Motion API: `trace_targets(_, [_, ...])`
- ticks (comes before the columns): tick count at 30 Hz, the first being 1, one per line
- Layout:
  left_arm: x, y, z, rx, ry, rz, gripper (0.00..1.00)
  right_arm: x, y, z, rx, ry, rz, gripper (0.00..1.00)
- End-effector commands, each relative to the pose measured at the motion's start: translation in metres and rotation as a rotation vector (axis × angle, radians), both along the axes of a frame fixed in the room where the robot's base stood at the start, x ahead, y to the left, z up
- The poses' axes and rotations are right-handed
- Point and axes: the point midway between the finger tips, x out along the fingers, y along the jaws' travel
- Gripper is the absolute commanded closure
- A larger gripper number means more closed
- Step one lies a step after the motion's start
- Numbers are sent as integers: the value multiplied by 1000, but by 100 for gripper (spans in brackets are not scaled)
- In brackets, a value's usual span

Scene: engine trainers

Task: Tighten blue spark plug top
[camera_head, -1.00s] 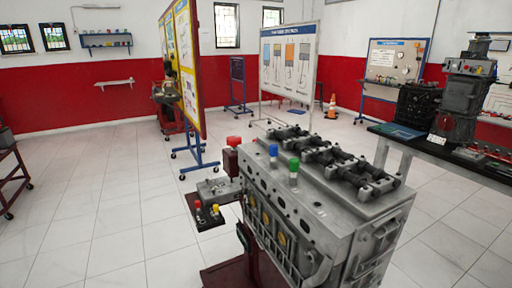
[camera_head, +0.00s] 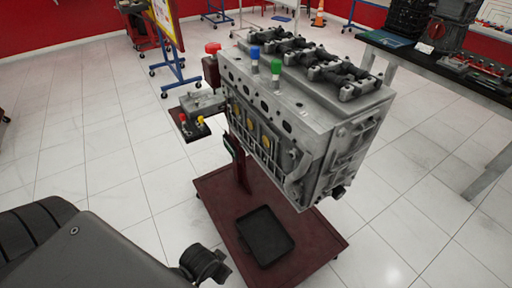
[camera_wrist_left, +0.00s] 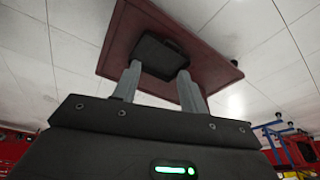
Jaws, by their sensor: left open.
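The blue spark plug top (camera_head: 254,52) stands upright on top of the grey engine block (camera_head: 300,98), near its far left end. A green spark plug top (camera_head: 276,67) stands beside it, a little nearer and to the right. My left gripper (camera_wrist_left: 158,78) shows in the left wrist view with its two fingers apart and nothing between them. The stand's base and black tray show beyond the fingertips. The blue top is not in the wrist view. In the head view only parts of my left arm show at the lower left. My right gripper is not in view.
The engine stands on a dark red wheeled base (camera_head: 310,245) with a black tray (camera_head: 265,236) on it. A red knob (camera_head: 212,48) and a small side plate with red and yellow knobs (camera_head: 192,122) are left of the engine. A workbench (camera_head: 440,58) stands right. Floor left is clear.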

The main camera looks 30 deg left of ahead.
Motion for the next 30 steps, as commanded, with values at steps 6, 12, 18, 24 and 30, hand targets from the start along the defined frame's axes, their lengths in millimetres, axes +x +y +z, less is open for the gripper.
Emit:
trace_targets(6, [53, 18, 121, 21, -225, 21, 57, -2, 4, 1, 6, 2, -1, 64])
trace_targets(12, [146, 36, 221, 0, -578, 39, 57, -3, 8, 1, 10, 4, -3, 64])
trace_targets(18, [226, 52, 337, -84, -927, 8, 57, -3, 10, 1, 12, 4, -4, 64])
trace_targets(24, [260, 70, 449, -192, -1156, -50, 57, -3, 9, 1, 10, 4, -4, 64])
trace_targets(30, [264, 84, 514, -262, -1244, -77, 57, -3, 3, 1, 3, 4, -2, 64])
